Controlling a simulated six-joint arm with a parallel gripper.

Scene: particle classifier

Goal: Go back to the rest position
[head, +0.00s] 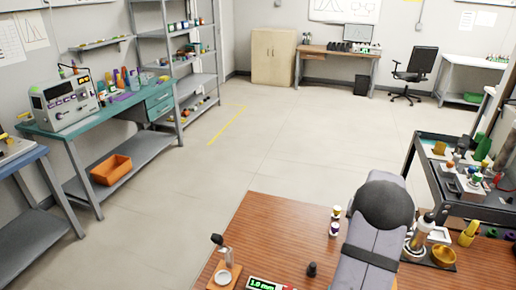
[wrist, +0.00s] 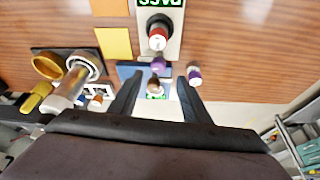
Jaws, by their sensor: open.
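My gripper (wrist: 157,88) shows in the wrist view, with its two dark fingers apart. A small brown-topped item (wrist: 155,87) shows between the fingers, with clear gaps to both; I cannot tell its depth. A purple item (wrist: 158,64) and a red-and-white capped item (wrist: 158,39) stand just beyond it. A purple-and-white vial (wrist: 194,75) is just right of the right finger. In the head view my arm rises over the wooden table (head: 270,220), and the gripper itself is not seen there.
Small vials (head: 335,222) stand on the table left of my arm. A green display (head: 263,285) and a tool on a wooden stand (head: 222,265) are at the front. A gold bowl (wrist: 46,65) and a metal ring (wrist: 86,66) are at left. The floor (head: 270,130) beyond is clear.

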